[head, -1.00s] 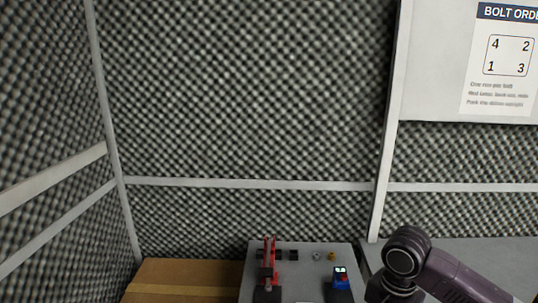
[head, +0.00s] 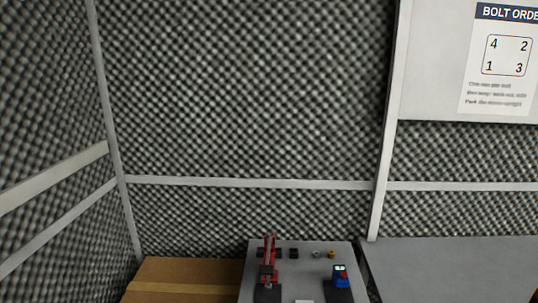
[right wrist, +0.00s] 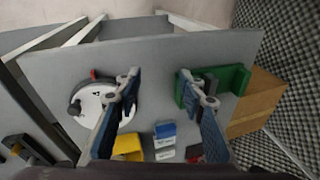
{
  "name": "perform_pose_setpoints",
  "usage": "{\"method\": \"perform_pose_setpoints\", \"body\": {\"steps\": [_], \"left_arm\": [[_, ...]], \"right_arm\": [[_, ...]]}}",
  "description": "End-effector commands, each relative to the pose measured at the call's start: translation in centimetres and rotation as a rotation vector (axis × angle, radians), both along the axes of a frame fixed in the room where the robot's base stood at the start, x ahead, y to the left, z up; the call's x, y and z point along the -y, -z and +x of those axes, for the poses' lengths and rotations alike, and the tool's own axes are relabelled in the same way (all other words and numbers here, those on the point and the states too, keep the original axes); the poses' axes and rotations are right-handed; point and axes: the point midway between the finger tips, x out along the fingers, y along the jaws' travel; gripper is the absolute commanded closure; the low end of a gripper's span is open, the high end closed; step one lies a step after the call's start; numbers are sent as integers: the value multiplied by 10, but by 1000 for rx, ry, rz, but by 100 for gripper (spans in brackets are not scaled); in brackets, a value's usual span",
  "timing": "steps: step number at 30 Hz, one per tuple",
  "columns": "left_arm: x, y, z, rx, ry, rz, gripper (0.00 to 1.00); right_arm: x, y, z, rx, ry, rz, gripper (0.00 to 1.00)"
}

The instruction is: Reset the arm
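My right gripper (right wrist: 157,82) shows in the right wrist view with its two fingers spread apart. Nothing is between the fingertips, and a grey board (right wrist: 155,52) lies beyond them. Neither gripper nor arm is in the head view. My left gripper is not in view.
In the head view, a grey bench (head: 305,270) carries a red upright device (head: 269,255) and a blue device (head: 340,277). A brown box (head: 185,277) stands left of it. The wrist view shows a white dial (right wrist: 88,105), a green block (right wrist: 232,78) and a yellow block (right wrist: 127,146).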

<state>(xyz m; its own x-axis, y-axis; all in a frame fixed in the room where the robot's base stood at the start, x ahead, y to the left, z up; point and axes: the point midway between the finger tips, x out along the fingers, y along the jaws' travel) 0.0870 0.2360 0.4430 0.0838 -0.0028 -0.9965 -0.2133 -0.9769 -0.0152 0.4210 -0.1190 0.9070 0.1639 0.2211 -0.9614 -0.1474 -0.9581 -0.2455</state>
Motion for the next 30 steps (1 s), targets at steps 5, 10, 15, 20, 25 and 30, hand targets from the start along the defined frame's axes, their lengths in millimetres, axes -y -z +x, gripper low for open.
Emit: {"method": "perform_pose_setpoints", "body": {"steps": [5,10,15,20,25,30], "left_arm": [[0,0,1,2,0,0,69],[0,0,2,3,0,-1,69],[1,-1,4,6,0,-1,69],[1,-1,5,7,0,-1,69],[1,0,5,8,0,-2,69],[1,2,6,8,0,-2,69]], "right_arm": [[-10,16,-36,98,-124,18,63],[9,27,-67,173,-194,-41,63],[37,33,-95,198,-235,-128,63],[64,37,-120,194,-267,-211,63],[87,47,-139,173,-298,-286,63],[85,90,-129,158,-304,-281,63]]}}
